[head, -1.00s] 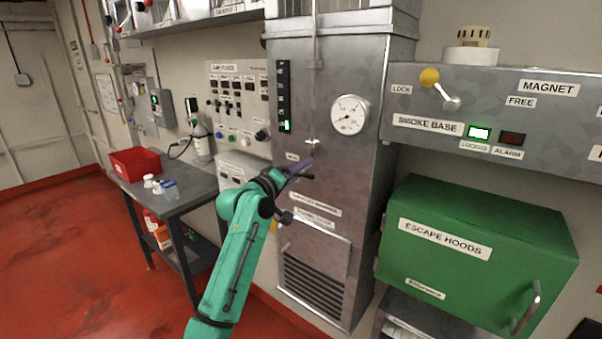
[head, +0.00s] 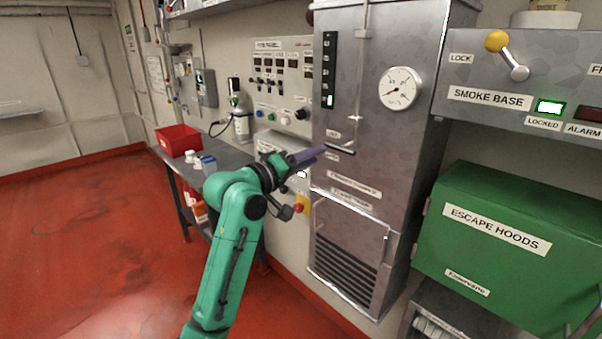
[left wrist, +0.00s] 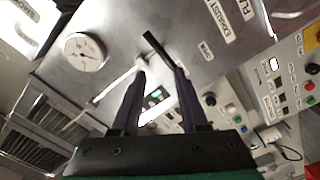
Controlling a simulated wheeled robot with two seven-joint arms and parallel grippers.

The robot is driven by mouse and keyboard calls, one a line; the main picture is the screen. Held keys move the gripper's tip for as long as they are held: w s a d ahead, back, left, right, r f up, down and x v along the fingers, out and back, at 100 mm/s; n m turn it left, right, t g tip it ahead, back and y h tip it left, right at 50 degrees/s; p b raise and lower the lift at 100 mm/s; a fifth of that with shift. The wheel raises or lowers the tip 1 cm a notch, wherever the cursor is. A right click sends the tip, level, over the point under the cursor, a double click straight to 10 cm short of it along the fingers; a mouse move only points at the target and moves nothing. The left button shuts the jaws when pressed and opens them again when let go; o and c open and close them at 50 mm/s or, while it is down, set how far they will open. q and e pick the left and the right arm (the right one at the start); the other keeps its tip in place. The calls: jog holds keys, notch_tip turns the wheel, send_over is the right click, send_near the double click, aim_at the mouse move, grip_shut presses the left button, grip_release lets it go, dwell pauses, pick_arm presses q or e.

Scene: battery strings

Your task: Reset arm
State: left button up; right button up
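The tall grey metal cabinet (head: 345,215) carries a vertical rod (head: 362,60) on its front, with a short dark handle bar (head: 341,149) near the rod's lower end. My left gripper (head: 318,153) is in front of the cabinet, its purple fingers pointing at the handle from the left. In the left wrist view, the left gripper (left wrist: 158,75) has its two fingers apart with nothing between them. There the dark handle bar (left wrist: 157,47) shows just beyond the fingertips, and the pale rod (left wrist: 115,82) beside the left finger. Whether a fingertip touches the bar I cannot tell. My right gripper is out of view.
A round gauge (head: 400,88) is on the cabinet. A green escape hoods box (head: 480,265) and a smoke base panel (head: 485,75) with a yellow-knobbed lever (head: 505,53) stand to the right. A control panel (head: 283,75) and a table with a red bin (head: 178,140) are left. Red floor is open at left.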

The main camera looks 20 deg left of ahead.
pick_arm(q)
jog(key=v, duration=0.3)
jog(key=shift+s+a+b, duration=0.1)
jog(key=shift+s+b, duration=0.15)
jog(key=shift+b, duration=0.05)
jog(key=shift+f, duration=0.1)
